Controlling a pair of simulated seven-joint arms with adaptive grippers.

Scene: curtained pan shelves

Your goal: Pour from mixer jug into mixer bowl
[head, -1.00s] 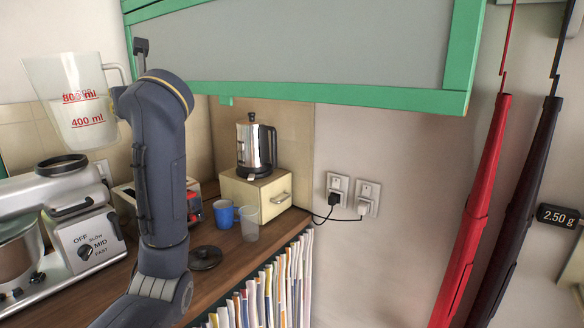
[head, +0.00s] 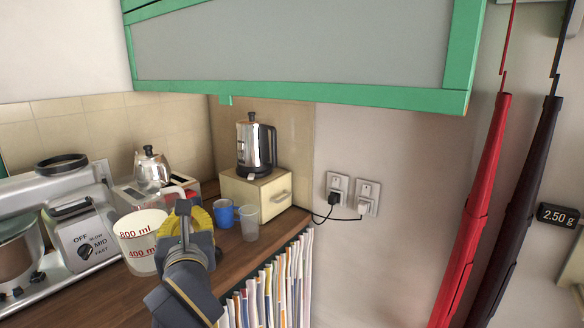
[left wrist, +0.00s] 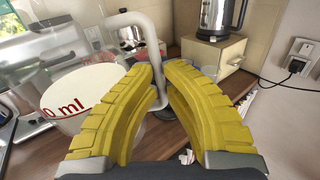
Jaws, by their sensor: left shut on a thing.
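The white mixer jug (head: 138,254) with red markings is low beside the mixer's right side, roughly upright. I cannot tell whether its base touches the counter. My left gripper (head: 196,214) has its yellow fingers around the jug's handle, shut on it. The left wrist view shows the pale handle (left wrist: 146,38) running between the fingers and the jug (left wrist: 72,100) to their left. The jug's contents cannot be made out. The mixer bowl (head: 14,260), with something brown in it, sits under the mixer head, cut off by the left edge. My right gripper is not in view.
The silver mixer (head: 82,232) stands left of the jug. Behind are a steel kettle (head: 151,171) and a toaster (head: 207,190). A blue cup (head: 224,212) and a clear cup (head: 249,224) stand right of the gripper. The green cabinet (head: 300,92) hangs above.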

